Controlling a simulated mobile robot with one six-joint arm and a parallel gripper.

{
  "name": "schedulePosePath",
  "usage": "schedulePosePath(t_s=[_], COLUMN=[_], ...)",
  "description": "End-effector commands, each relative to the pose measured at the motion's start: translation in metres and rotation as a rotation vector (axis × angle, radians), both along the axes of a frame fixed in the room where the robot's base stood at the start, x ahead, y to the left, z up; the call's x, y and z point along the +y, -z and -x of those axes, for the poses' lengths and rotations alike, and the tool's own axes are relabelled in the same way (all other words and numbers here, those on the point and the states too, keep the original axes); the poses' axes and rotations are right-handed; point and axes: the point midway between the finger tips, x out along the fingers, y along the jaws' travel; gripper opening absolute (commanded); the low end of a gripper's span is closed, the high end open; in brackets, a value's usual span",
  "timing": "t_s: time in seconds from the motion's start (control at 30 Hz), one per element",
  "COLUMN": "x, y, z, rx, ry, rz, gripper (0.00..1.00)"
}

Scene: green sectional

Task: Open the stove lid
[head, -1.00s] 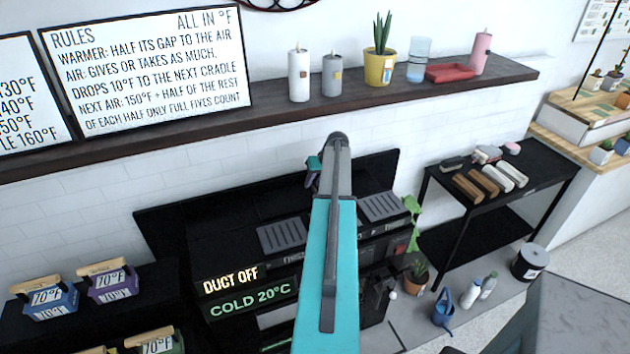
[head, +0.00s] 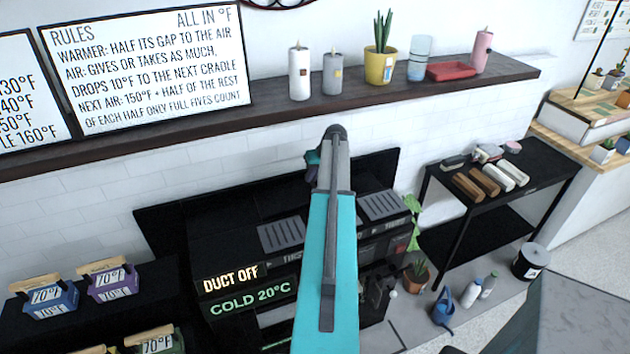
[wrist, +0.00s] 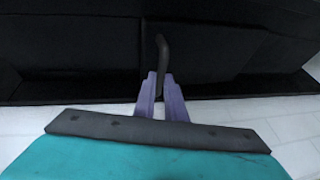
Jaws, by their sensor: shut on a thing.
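The black stove (head: 220,230) stands against the white wall in the head view, with grey slotted grilles on top and lit signs reading "DUCT OFF" and "COLD 20°C". My teal arm crosses in front and hides part of it. In the wrist view, dark panels (wrist: 75,50) of the stove fill the upper part, and a dark curved handle (wrist: 161,48) stands out from them. My gripper (wrist: 160,76), with purple fingers, is shut on this handle.
A shelf (head: 270,110) with candles and a yellow plant pot (head: 380,67) runs above the stove. A black side table (head: 515,175) stands at right. Blue (head: 48,298) and purple (head: 112,283) labelled boxes sit at left. A potted plant (head: 417,278) stands close at the stove's right.

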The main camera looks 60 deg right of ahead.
Motion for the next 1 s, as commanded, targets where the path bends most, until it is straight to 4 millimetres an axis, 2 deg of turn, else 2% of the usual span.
schedulePosePath(t_s=[0.1,0.37,0.4,0.5,1.0], x=[0.0052,0.0066,0.0068,0.0065,0.0053], y=[-0.0082,-0.0085,-0.0084,-0.0082,-0.0124], z=[-0.0044,-0.0055,-0.0057,-0.0054,-0.0010], rx=[-0.005,-0.006,-0.007,-0.006,-0.003], ry=[-0.003,-0.003,-0.003,-0.003,-0.001], rz=[-0.003,-0.007,-0.008,-0.007,-0.004], gripper=[0.00,0.00,0.14,0.29,0.29])
